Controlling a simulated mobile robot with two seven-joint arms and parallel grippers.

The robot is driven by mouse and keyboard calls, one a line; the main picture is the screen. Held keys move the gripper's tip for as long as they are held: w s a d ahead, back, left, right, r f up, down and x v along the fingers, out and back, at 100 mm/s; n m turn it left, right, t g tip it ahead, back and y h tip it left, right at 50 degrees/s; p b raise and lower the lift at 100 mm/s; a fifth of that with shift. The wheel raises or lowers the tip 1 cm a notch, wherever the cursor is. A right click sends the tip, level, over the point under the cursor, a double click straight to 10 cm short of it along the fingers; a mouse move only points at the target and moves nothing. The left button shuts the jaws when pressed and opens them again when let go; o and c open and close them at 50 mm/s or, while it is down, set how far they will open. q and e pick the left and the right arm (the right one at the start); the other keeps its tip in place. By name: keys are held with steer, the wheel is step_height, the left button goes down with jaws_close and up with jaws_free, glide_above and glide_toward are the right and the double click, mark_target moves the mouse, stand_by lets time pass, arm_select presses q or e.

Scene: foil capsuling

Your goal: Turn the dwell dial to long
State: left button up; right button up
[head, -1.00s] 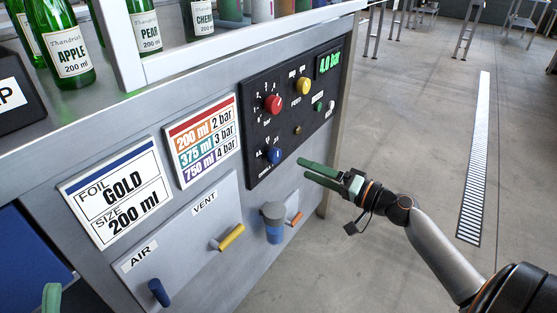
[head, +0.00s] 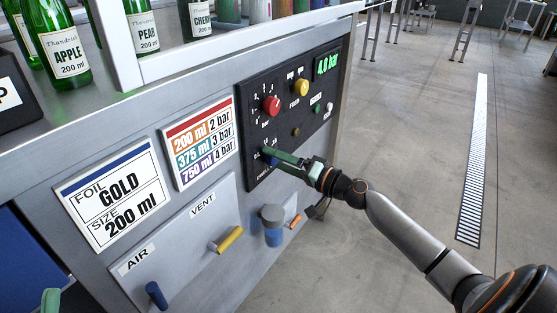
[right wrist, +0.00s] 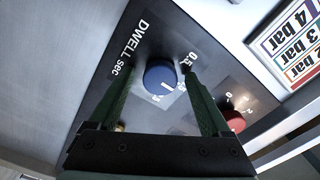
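The blue dwell dial (right wrist: 160,75) is on the black control panel (head: 257,172), beside the printed words DWELL sec in the right wrist view. A white line marks its face; I cannot read its exact setting. My right gripper (right wrist: 162,76) is open, with one green finger on each side of the dial and gaps between. In the head view the right gripper (head: 270,154) reaches the panel's lower left and mostly hides the dial. A pale green tip at the bottom left appears to be my left gripper (head: 50,301); its opening cannot be seen.
A red dial (head: 271,105) and a yellow dial (head: 301,87) sit above on the panel. The green display (head: 328,63) reads 4.0 bar. Below are a yellow vent handle (head: 229,239) and a grey-blue knob (head: 273,226).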

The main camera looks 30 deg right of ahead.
jaws_close()
stand_by(0.5)
arm_select(q)
steer(key=shift+r, duration=0.15)
step_height(320, 180, up, 7)
steer(key=p, duration=0.6)
steer(key=shift+a+m+p, duration=0.3)
steer(key=shift+a, duration=0.1)
arm_select(e)
steer(key=shift+m, duration=5.8)
arm_select(q)
steer(key=shift+s, duration=0.15)
arm_select(e)
steer(key=shift+m, duration=0.3)
jaws_free()
